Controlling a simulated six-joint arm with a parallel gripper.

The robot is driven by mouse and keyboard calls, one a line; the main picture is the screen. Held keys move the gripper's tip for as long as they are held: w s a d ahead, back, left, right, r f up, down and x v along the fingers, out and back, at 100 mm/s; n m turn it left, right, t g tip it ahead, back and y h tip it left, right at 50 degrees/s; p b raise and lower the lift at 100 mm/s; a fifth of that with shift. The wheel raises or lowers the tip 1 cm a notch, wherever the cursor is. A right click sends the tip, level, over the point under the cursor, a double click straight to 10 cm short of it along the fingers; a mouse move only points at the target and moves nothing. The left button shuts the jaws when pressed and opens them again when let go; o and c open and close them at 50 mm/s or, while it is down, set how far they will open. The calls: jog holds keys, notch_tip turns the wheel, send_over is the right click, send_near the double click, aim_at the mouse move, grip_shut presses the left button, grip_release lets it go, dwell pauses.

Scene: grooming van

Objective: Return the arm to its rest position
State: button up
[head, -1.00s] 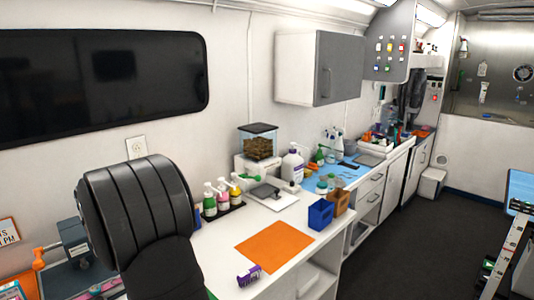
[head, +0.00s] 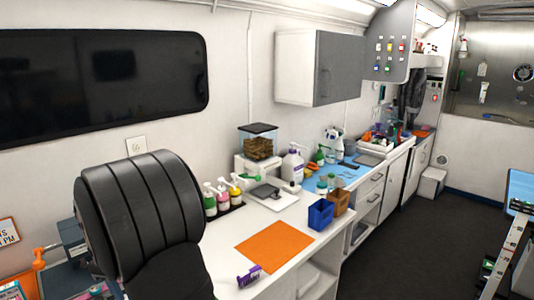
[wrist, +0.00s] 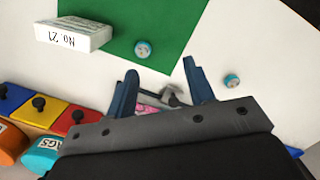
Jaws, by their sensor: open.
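A white box marked No. 21 (wrist: 75,33) and small round teal-edged items (wrist: 142,49) lie near the green mat. Coloured knobbed blocks (wrist: 42,105) are at left. On the counter are an orange mat (head: 274,246), a purple item (head: 249,277), blue bin (head: 320,214) and pump bottles (head: 222,195).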

jog(key=shift+s+a+f+m, duration=0.2)
jog(key=shift+s+f+m, duration=0.2)
jog(key=shift+s+m, duration=0.3)
jog(key=shift+s+a+f+m, duration=0.15)
jog(key=shift+s+f+m, duration=0.3)
jog(key=shift+m, duration=0.35)
jog(key=shift+r, duration=0.1)
jog(key=shift+c, duration=0.4)
